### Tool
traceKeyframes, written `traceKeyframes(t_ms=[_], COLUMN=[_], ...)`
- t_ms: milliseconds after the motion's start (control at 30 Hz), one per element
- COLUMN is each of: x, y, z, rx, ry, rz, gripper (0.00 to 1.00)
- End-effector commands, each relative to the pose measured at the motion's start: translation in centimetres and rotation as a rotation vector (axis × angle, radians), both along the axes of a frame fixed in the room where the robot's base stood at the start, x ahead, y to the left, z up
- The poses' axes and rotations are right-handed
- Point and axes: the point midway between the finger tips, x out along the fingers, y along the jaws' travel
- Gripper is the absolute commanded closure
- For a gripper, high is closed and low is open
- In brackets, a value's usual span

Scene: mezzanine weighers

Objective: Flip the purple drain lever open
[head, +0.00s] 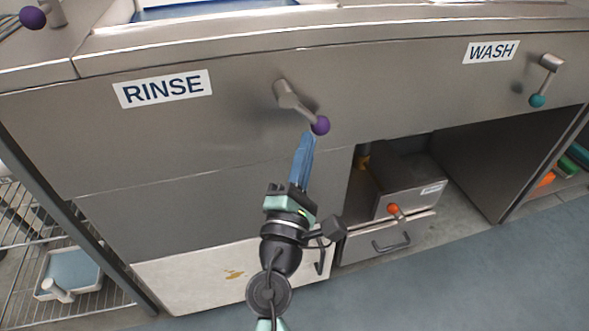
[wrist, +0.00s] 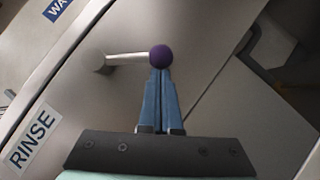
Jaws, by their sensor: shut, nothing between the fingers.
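The purple drain lever (head: 320,125) is a grey metal arm with a purple ball knob, on the steel front panel between the RINSE and WASH labels. In the head view it slants down to the right from its pivot. It also shows in the wrist view (wrist: 160,56), with its pivot left of the ball. My gripper (head: 308,138) has blue fingers, shut and empty. In the wrist view its fingertips (wrist: 160,72) sit right at the ball; I cannot tell whether they touch it.
Another purple knob (head: 32,17) is at the upper left. The RINSE label (head: 163,88) is left of the lever. Below right, an open bay holds a metal box (head: 410,180) and an orange-red knob (head: 393,208).

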Motion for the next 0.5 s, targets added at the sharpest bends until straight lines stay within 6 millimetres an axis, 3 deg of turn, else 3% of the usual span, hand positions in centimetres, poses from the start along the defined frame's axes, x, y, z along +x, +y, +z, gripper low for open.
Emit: traceKeyframes(t_ms=[167, 500], x=[0.2, 0.5], y=[-0.9, -2.1], z=[0.2, 1.6], rx=[-0.120, -0.108], ry=[-0.032, -0.032], rz=[-0.005, -0.002], gripper=[1.00, 1.00])
